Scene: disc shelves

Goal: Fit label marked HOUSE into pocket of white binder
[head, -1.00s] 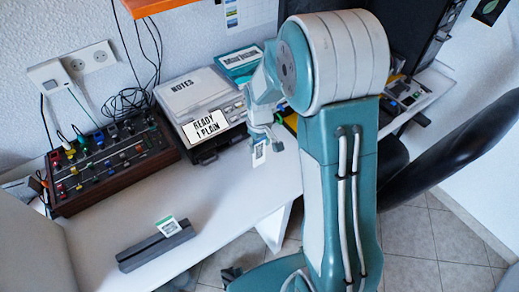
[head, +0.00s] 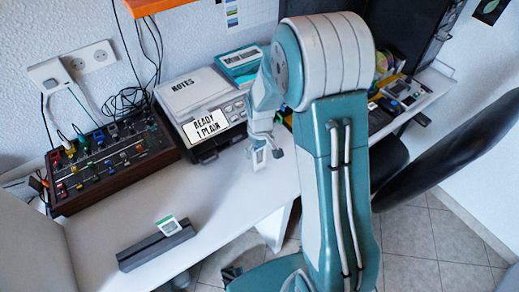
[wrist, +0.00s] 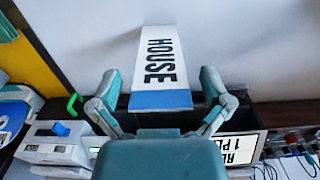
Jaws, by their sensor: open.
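The HOUSE label (wrist: 160,65) is a white strip with black letters and a blue end. In the wrist view it stands out between the spread fingers of my gripper (wrist: 160,90), with visible gaps on both sides. Its blue end is nearest the gripper body; what supports it is hidden. In the head view my gripper (head: 264,151) is above the right part of the white desk, with a small label (head: 259,159) at its fingers. A pale, flat case marked NOTES (head: 188,88) lies at the back; I cannot tell whether it is the white binder. No pocket is clearly visible.
A dark grey slotted bar (head: 140,252) holds a green-edged card (head: 168,226) at the desk's front. A knobbed mixer (head: 105,165) with cables stands left. The desk's middle (head: 205,190) is clear.

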